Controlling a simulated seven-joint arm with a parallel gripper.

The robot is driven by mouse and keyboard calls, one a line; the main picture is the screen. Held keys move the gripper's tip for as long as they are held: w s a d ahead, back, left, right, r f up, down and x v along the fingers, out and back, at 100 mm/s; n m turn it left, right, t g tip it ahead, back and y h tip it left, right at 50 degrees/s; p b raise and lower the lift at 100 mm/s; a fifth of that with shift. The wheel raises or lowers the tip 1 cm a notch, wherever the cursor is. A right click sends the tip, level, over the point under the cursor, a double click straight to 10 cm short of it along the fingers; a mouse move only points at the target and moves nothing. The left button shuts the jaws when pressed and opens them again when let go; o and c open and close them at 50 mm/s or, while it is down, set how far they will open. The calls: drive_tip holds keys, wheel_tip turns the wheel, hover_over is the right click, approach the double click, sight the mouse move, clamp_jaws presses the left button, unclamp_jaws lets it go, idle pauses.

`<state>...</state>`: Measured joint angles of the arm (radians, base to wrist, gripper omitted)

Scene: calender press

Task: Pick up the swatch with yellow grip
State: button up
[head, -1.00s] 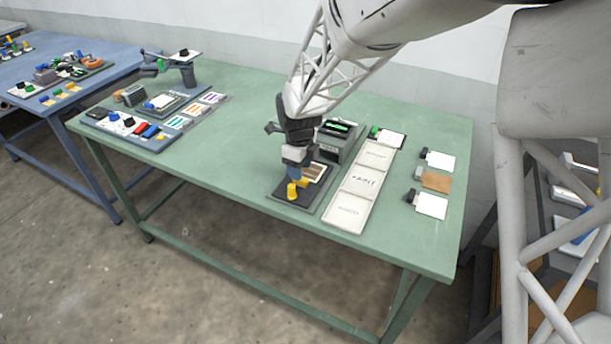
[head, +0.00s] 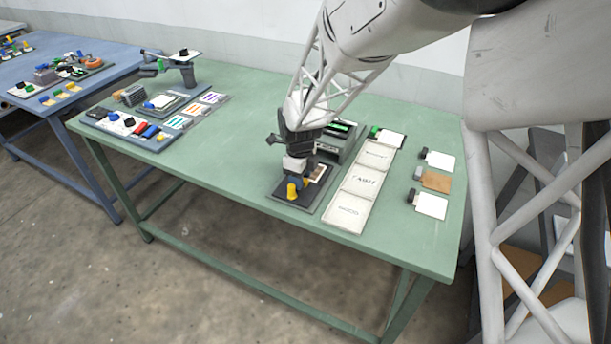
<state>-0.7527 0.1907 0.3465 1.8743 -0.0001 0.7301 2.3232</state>
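The yellow grip (head: 292,191) stands up from the dark plate (head: 283,198) in front of the press. The swatch (head: 318,174) lies on this plate as a small pale and brown patch, mostly covered by my gripper. My gripper (head: 298,181) points down over the plate, right at the yellow grip. Its fingertips are small and partly hidden, so I cannot tell whether they touch the grip or how far apart they are.
The grey press (head: 340,137) stands just behind my gripper. A strip of white labelled trays (head: 347,213) lies right of the plate. White and brown swatches with dark grips (head: 431,206) lie further right. A tray of coloured pieces (head: 125,127) is at the left. The middle of the green table (head: 225,170) is clear.

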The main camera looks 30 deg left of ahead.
clamp_jaws()
drive_tip(key=shift+r, duration=0.15)
drive_tip(key=shift+r, duration=0.55)
drive_tip(key=shift+s+d+r, duration=0.1)
drive_tip(key=shift+s+r, duration=0.05)
drive_tip(key=shift+r, duration=0.45)
drive_tip(key=shift+s+d+r, duration=0.1)
drive_tip(key=shift+r, duration=0.45)
drive_tip(key=s+d+r, duration=0.1)
drive_tip(key=s+d, duration=0.9)
drive_tip(key=s, duration=0.1)
drive_tip(key=shift+s+d+r, duration=0.15)
drive_tip(key=shift+s, duration=0.05)
